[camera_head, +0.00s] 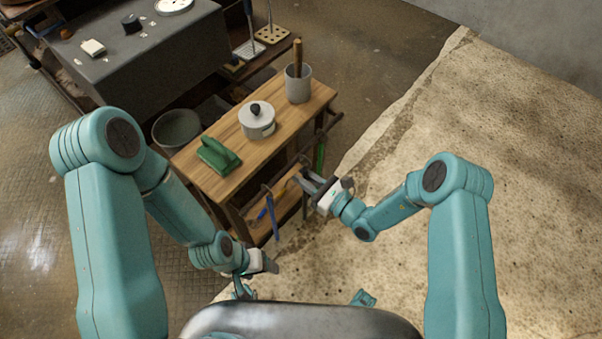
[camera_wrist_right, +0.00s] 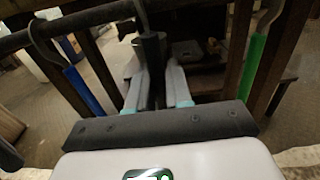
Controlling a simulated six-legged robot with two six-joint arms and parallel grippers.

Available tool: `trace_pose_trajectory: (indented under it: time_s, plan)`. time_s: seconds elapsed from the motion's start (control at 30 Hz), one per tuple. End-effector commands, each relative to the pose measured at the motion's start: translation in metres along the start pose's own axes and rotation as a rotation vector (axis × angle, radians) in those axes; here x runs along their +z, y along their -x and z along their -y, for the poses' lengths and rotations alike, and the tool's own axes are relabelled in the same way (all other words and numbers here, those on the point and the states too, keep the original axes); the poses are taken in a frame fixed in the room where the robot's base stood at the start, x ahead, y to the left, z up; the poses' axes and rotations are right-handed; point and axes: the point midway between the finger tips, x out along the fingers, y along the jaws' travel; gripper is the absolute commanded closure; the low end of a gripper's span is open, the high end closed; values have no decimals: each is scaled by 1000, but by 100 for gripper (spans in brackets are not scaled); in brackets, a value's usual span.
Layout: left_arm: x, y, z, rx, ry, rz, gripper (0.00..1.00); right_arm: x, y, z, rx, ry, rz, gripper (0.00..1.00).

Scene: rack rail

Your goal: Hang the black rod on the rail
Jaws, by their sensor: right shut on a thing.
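My right gripper (camera_head: 308,182) is beside the front of the wooden bench. In the right wrist view its fingers (camera_wrist_right: 155,88) are closed around the black rod (camera_wrist_right: 152,52). The rod is upright, with a grey metal hook (camera_wrist_right: 141,14) at its top. The dark rail (camera_wrist_right: 75,27) runs across the upper left of that view, and the hook is close to it. I cannot tell whether the hook is over the rail. In the head view the rod is too small to make out. My left gripper (camera_head: 262,263) is low at the bench's near side; its jaws are unclear.
A blue-handled tool (camera_wrist_right: 84,90) hangs left of the rod and a green-handled one (camera_wrist_right: 256,65) right of it. The bench top (camera_head: 222,133) holds a green object (camera_head: 217,156), a lidded pot (camera_head: 256,122) and a grey cup (camera_head: 298,84). The floor at right is clear.

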Motion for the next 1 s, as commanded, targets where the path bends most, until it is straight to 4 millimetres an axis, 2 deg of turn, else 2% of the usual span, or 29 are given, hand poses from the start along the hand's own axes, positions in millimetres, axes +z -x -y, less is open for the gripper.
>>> trace_pose_trajectory:
  time_s: [0.6,1.0]
  plan:
    - [0,12,-4,0,0,0,32,1,48,1,-3,0,0,100]
    - [0,12,-4,0,0,0,32,0,53,0,0,0,1,100]
